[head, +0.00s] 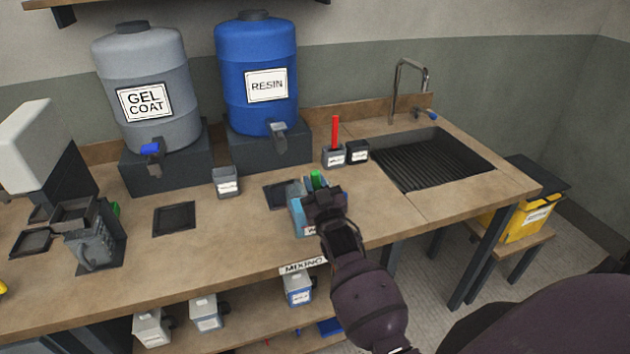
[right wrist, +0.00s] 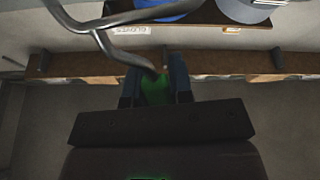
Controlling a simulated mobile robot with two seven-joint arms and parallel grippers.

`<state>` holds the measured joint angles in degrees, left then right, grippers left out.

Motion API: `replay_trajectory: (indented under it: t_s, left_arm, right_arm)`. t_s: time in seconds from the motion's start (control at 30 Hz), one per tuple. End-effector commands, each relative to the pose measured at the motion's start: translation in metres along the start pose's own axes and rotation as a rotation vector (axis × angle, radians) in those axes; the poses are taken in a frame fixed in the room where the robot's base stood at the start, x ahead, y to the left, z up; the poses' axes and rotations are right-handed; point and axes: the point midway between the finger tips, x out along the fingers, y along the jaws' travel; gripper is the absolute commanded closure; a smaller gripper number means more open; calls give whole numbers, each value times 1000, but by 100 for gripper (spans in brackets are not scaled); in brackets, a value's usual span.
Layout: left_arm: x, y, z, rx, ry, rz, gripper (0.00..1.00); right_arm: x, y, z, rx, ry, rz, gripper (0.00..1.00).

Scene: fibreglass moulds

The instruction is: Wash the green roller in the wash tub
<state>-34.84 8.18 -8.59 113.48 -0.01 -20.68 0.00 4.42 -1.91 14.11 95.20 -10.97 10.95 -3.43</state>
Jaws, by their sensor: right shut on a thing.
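My right gripper (head: 322,197) is over the light blue tub (head: 297,213) near the front of the bench and hides much of it. It is shut on the green roller; the green handle (head: 316,179) shows just above the jaws. In the right wrist view the green roller's handle (right wrist: 156,90) sits between the two fingers, and a bent metal rod runs up and left from it. The roller head is hidden, so I cannot tell whether it is inside the tub. The tub's label is mostly covered. My left gripper is not in view.
A red handle (head: 335,132) stands in a small dark holder behind the tub, with a black cup (head: 357,152) beside it. A ribbed sink (head: 432,164) lies to the right. The resin drum (head: 257,60) and gel coat drum (head: 146,80) stand behind. Bench space right of the tub is clear.

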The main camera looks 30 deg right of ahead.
Motion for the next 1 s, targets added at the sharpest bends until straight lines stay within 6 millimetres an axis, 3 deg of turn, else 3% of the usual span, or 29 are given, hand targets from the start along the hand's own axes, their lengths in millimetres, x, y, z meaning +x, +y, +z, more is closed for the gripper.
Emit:
replay_trajectory:
  t_s: [0.5,1.0]
  left_arm:
    - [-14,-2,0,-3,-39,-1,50]
    - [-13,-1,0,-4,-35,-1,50]
  right_arm:
    - [0,0,-34,0,-1,-1,100]
    - [0,0,-58,0,0,0,100]
